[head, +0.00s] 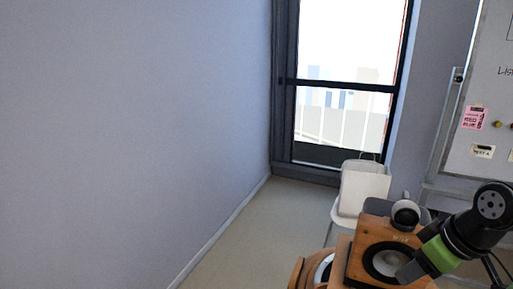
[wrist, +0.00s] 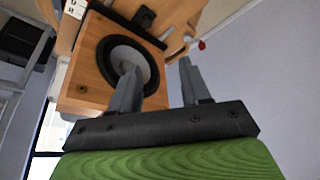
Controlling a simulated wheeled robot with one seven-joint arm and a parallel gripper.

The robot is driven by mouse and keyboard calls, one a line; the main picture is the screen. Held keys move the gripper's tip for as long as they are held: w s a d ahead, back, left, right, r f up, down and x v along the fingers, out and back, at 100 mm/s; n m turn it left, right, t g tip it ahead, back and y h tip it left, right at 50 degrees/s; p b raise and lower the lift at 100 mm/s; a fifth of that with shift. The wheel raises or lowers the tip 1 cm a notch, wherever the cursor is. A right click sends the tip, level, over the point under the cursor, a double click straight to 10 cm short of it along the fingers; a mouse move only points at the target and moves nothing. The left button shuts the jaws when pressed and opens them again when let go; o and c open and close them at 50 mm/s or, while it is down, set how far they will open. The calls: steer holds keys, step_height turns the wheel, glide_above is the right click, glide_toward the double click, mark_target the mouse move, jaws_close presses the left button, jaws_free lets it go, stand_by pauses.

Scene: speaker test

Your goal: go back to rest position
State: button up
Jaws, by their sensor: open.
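My gripper (wrist: 160,64) is open in the wrist view, with two grey fingers apart and nothing between them. A wooden speaker box (wrist: 85,88) with a black-ringed pale cone shows behind the fingers. I cannot tell whether a finger touches it. In the head view, the speaker (head: 372,232) is at the lower right. My arm with its green section comes in from the right and its end is over or beside the speaker's cone, partly hiding it.
A round grey-and-white object (head: 405,214) is at the speaker's far edge. A white chair (head: 365,187) stands behind, near a glazed door (head: 343,112). A whiteboard (head: 490,105) is at the right. The floor (head: 255,225) along the left wall is clear.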

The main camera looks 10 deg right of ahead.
steer(key=w+a+f+m+b, duration=0.1)
steer(key=a+f+b, duration=0.1)
steer(key=a, duration=1)
steer(key=s+a+f+m+t+h+b, duration=0.1)
steer(key=s+a+f+m+b, duration=0.1)
steer(key=s+a+f, duration=0.7)
steer(key=shift+s+a+f+m+b, duration=0.3)
steer(key=shift+s+a+b, duration=0.1)
steer(key=shift+s+b, duration=0.45)
steer(key=shift+s+d+r, duration=0.1)
